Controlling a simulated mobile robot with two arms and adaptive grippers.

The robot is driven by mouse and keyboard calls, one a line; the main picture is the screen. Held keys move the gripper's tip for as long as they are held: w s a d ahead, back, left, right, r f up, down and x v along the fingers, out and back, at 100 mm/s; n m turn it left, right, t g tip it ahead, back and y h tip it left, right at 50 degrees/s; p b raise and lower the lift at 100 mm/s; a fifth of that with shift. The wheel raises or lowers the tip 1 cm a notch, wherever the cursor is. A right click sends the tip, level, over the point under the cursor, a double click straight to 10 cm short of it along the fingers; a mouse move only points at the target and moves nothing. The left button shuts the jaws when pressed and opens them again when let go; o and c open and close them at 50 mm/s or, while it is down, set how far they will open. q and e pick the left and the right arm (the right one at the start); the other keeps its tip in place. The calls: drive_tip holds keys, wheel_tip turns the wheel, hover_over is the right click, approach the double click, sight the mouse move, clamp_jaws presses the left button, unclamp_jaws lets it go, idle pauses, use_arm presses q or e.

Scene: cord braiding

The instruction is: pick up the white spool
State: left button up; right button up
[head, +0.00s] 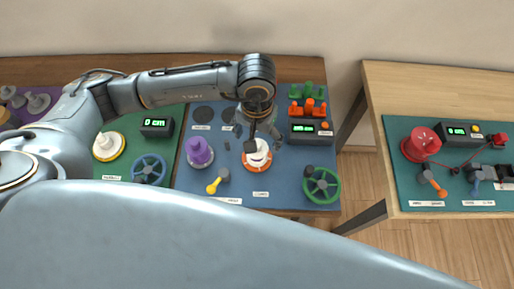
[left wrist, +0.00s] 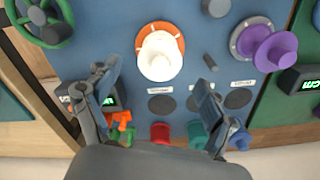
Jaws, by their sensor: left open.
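The white spool (head: 259,158) stands on an orange disk on the blue mat, its top partly hidden by my left gripper in the head view. In the left wrist view the white spool (left wrist: 159,58) is whole, upright and seen from above, ahead of the fingers. My left gripper (head: 253,132) hangs over the spool, pointing down. In the left wrist view my left gripper (left wrist: 150,82) has its two fingers spread wide with nothing between them. No contact with the spool shows. My right gripper is not in view.
A purple spool (head: 199,152) stands to the left. A green handwheel (head: 321,186) and a display box (head: 308,132) lie to the right. Red (left wrist: 161,132) and teal (left wrist: 197,133) spools sit near the fingers. A second table (head: 382,84) stands beyond a gap.

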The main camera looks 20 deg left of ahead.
use_arm(q)
drive_tip(key=shift+f+p, duration=0.35)
drive_tip(key=f, duration=0.1)
drive_tip(key=f+p, duration=0.1)
drive_tip(key=f, duration=0.1)
drive_tip(key=shift+w+f+p, duration=0.2)
drive_tip(key=shift+f+p, duration=0.1)
drive_tip(key=shift+f, duration=0.45)
drive_tip(key=c, duration=1.2)
